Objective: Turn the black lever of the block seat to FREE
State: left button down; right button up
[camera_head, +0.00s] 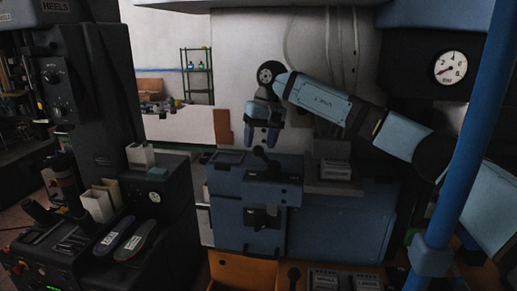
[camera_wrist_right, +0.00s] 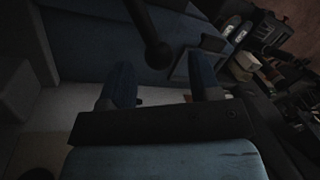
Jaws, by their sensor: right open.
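The black lever (camera_head: 260,153) stands up from the top of the blue block seat (camera_head: 228,183), with a round knob at its upper end. My right gripper (camera_head: 261,143) points down just above the lever, with its fingers apart and nothing between them that I can make out. In the right wrist view the lever's knob (camera_wrist_right: 158,54) shows beyond the open fingers (camera_wrist_right: 162,80), roughly in line with the gap and apparently not touched. No FREE marking is legible. My left gripper is not in view.
A grey block (camera_head: 335,169) sits right of the lever. An orange tray (camera_head: 238,270) with ribbed blocks and another black lever (camera_head: 293,274) lies in front. A dark console (camera_head: 60,250) with two insoles stands at left. A blue post (camera_head: 465,150) rises at right.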

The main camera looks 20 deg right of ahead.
notch_tip(320, 180, up, 11)
jog(key=d, duration=0.2)
jog(key=shift+b, duration=0.35)
jog(key=shift+s, duration=0.1)
